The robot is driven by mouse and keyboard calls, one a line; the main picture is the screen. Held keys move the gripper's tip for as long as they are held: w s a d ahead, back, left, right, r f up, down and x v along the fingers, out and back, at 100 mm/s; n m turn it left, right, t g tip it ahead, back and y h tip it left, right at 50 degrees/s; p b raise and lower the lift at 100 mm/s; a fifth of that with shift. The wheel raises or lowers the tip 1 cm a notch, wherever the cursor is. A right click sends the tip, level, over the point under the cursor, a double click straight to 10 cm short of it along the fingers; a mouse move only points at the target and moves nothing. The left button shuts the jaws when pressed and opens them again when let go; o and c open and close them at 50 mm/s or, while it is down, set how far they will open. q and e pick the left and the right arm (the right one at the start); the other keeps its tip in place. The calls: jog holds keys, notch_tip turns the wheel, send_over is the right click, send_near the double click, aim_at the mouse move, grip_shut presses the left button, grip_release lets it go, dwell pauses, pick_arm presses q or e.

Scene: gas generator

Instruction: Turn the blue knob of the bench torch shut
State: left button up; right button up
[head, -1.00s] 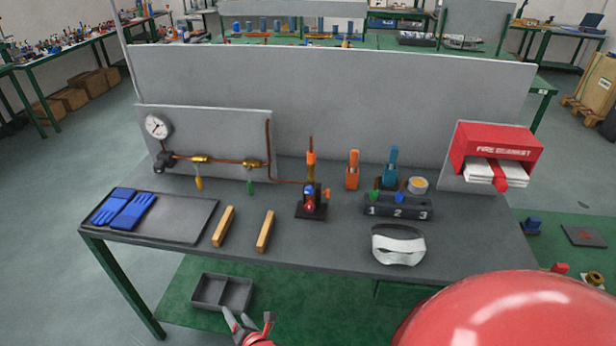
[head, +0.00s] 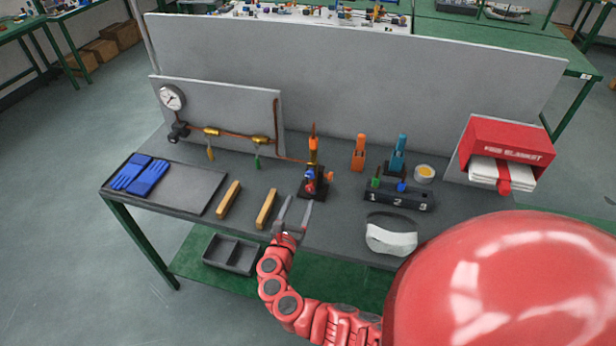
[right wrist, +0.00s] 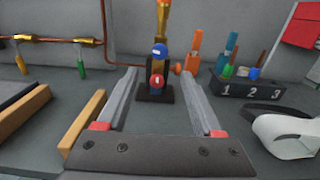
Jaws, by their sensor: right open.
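The bench torch (head: 314,150) stands upright on a dark base towards the middle of the bench. Its blue knob (right wrist: 160,50) faces me, above a red knob (right wrist: 157,82); the blue knob looks small in the head view (head: 310,171). My right gripper (head: 298,202) is open and empty over the bench's front part, short of the torch and apart from it. In the right wrist view, both knobs show between its two fingers (right wrist: 158,80). My left gripper is not in view.
Two wooden bars (head: 229,198) lie left of my right gripper. A numbered block (head: 398,200) and a white visor (head: 391,240) are to the right. A copper pipe (head: 278,130) runs behind. A fire blanket box (head: 508,148) stands at far right.

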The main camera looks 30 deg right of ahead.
aim_at(309, 177)
jog(key=x, duration=0.9)
jog(key=shift+w+d+p, duration=0.15)
jog(key=shift+d+p, duration=0.1)
jog(key=shift+p, duration=0.15)
jog(key=shift+w+d, duration=0.1)
jog(key=shift+w, duration=0.15)
grip_shut()
